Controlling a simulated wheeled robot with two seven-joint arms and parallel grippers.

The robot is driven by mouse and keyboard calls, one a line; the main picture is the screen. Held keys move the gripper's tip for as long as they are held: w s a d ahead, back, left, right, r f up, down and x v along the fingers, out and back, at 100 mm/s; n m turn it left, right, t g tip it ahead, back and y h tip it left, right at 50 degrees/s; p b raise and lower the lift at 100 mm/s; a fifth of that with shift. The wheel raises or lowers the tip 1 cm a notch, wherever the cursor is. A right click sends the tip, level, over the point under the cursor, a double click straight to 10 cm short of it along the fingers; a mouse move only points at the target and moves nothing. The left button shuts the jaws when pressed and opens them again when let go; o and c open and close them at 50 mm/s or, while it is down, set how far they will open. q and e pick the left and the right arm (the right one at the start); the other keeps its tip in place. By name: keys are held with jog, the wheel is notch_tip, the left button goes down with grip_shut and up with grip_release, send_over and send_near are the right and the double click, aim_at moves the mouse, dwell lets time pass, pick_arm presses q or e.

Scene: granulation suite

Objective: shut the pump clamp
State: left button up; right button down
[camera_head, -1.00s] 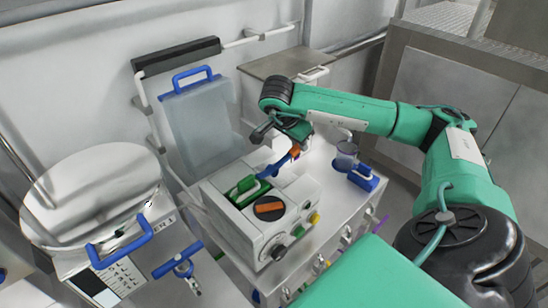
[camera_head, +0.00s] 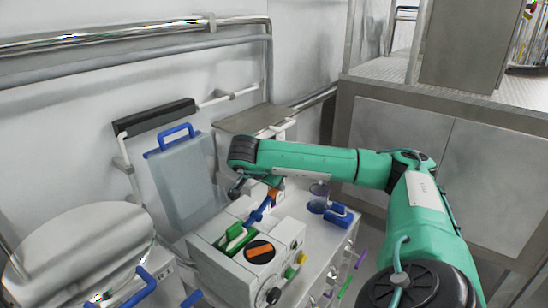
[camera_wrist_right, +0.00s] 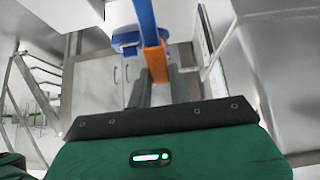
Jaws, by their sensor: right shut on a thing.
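The pump (camera_head: 226,272) is a white box with an orange-and-black knob (camera_head: 259,251) and a green part (camera_head: 236,238) in its open top. The clamp lever (camera_head: 258,212) is blue with an orange end and stands up at a slant from the pump's back. My right gripper (camera_head: 270,181) is at the lever's upper end. In the right wrist view, its two fingers are shut on the lever's orange grip (camera_wrist_right: 156,64), with the blue shaft running up beyond. The finger contact is partly hidden in the head view. My left gripper is not in view.
The pump sits on a white cart top. A clear beaker (camera_head: 319,196) and a blue item (camera_head: 339,214) stand behind it to the right. A clear panel with a blue handle (camera_head: 176,132) hangs at the wall. A round steel lid (camera_head: 75,250) is at the left.

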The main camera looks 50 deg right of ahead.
aim_at(268, 196)
jog(key=c, duration=1.3)
grip_release()
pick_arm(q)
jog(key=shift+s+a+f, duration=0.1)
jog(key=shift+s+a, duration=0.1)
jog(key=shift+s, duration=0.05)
pick_arm(e)
jog(key=shift+a, duration=0.1)
jog(key=shift+r, duration=0.15)
jog(key=shift+a+r, duration=0.25)
jog(key=shift+r, duration=0.05)
jog(key=p+v, duration=0.2)
jog(key=v, duration=0.2)
jog(key=shift+w+d, duration=0.1)
jog(key=shift+d, duration=0.05)
pick_arm(q)
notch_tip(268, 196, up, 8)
jog(key=p, duration=0.7)
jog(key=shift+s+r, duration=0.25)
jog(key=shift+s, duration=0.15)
pick_arm(e)
jog(key=shift+v, duration=4.55)
